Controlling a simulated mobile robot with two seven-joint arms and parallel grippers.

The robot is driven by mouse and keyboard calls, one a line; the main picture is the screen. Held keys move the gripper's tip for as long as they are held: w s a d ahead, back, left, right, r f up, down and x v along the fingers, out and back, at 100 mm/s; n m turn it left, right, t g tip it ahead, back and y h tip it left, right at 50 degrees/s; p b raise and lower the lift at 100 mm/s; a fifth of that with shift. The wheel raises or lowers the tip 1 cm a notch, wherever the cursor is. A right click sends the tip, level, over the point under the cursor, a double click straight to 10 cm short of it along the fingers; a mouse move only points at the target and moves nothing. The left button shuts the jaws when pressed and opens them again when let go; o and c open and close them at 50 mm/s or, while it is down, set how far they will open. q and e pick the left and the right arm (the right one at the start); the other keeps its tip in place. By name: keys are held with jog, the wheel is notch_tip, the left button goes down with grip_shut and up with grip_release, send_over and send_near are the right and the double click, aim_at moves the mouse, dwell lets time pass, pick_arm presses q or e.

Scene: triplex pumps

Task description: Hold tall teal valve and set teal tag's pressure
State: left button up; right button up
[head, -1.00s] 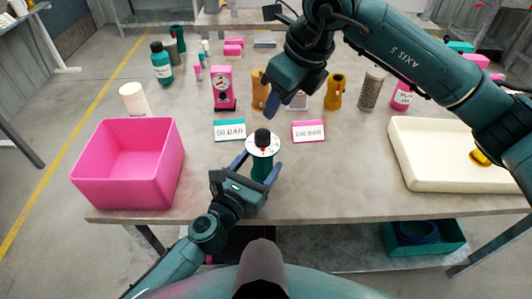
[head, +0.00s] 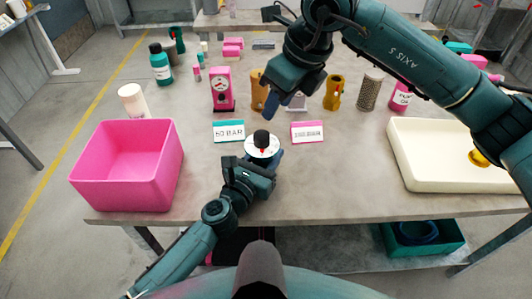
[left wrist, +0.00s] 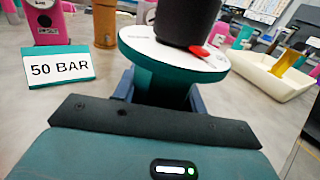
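The tall teal valve (head: 262,151) stands upright near the table's front edge, with a white dial disc, black knob and red pointer. The valve's disc and knob fill the top middle of the left wrist view (left wrist: 170,60). My left gripper (head: 262,165) is low at the valve, its blue fingers on either side of the teal body; whether they press on it is unclear. The teal tag (head: 229,131) stands behind and left of the valve and reads 50 BAR in the left wrist view (left wrist: 58,67). My right gripper (head: 271,105) hangs above and behind the valve, partly hidden by its own wrist.
A pink-edged tag (head: 307,132) stands right of the teal one. A pink bin (head: 125,190) is at left, a cream tray (head: 450,182) at right. A pink gauge pump (head: 222,90), brown parts (head: 334,92) and bottles stand behind. The front table between valve and tray is clear.

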aim_at(262, 134)
pick_arm(q)
jog(key=c, duration=0.7)
pick_arm(e)
jog(key=o, duration=0.3)
jog(key=shift+w+a, duration=0.2)
jog(key=shift+a, duration=0.05)
jog(key=shift+o, duration=0.4)
jog(key=shift+w+a+r+g+h, duration=0.2)
jog(key=shift+a+g+h, duration=0.1)
jog(key=shift+h, duration=0.1)
jog(key=f, duration=0.3)
jog(key=w+a+f+g+h, duration=0.1)
jog(key=f, duration=0.2)
jog(key=a+f+m+h, duration=0.1)
jog(key=f, duration=0.3)
jog(key=shift+w+g, duration=0.35)
jog(key=shift+g, duration=0.05)
jog(key=c, duration=1)
